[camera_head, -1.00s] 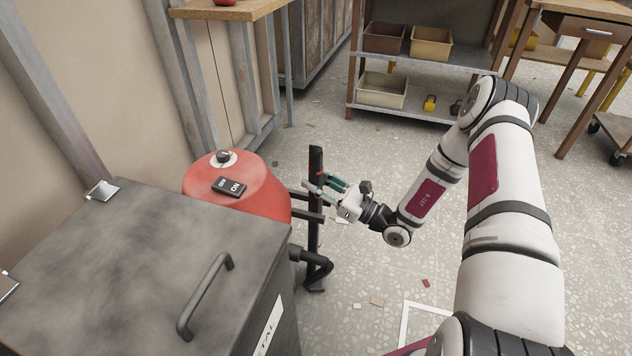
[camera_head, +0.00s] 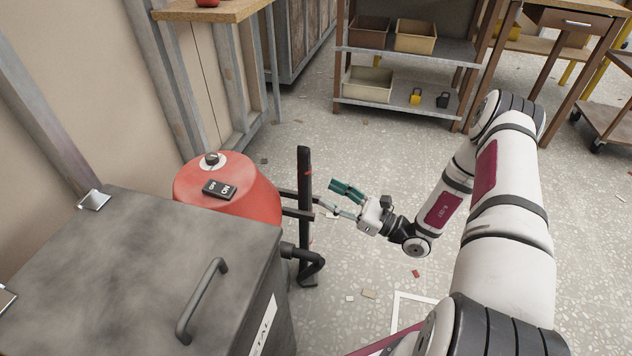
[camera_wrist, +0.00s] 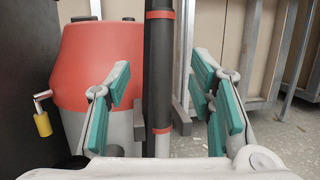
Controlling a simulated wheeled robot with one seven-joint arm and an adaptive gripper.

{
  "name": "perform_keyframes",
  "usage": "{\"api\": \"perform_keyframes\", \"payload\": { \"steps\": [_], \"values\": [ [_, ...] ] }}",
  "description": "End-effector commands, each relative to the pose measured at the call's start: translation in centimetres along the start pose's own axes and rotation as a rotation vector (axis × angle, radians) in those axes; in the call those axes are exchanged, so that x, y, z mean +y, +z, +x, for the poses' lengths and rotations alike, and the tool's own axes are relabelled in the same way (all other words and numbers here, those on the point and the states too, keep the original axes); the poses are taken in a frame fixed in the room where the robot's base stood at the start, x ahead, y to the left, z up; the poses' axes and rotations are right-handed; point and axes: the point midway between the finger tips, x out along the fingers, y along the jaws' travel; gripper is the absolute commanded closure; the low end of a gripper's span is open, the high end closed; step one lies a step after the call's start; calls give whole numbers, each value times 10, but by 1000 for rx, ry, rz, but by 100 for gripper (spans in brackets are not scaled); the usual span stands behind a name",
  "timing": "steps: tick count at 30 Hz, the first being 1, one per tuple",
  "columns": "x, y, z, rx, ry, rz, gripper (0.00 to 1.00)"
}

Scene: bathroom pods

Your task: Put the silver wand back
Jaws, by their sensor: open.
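No plainly silver wand shows; the upright wand-like tube (camera_head: 304,225) is dark, with red bands. It stands next to the red tank (camera_head: 250,203). In the wrist view the tube (camera_wrist: 158,75) is upright in the middle, with short dark prongs (camera_wrist: 181,118) at its sides. My gripper (camera_head: 338,198) is open and empty, to the right of the tube, its teal-padded fingers pointing toward it. In the wrist view the fingers lie left and right of the tube without visible contact.
A dark metal box (camera_head: 130,270) with a handle stands at the front left. A switch block (camera_head: 219,189) lies on the tank. A shelf (camera_head: 390,108) with bins and two padlocks stands at the back. A yellow padlock (camera_wrist: 43,124) hangs at left.

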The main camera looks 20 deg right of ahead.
Motion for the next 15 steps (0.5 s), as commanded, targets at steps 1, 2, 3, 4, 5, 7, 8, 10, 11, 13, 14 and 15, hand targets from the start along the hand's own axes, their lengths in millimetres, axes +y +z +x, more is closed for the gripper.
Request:
{"api": "perform_keyframes", "payload": {
  "steps": [1,2,3,4,5,7,8,10,11,13,14,15],
  "values": [
    [0,1,-8,-1,-3,1,51],
    [0,1,-13,-1,-3,1,51],
    [0,1,-18,-1,-3,1,51],
    [0,1,-22,0,-2,1,51],
    [0,1,-25,0,-1,1,51],
    [0,1,-30,-1,-1,0,51],
    [0,0,-32,-1,-1,0,51],
    [0,0,-34,-1,0,0,51],
    [0,0,-34,-1,0,0,51],
    [0,1,-34,-1,3,-1,51],
    [1,2,-34,0,8,-3,51],
    [1,5,-32,1,22,-8,51]
  ]
}}
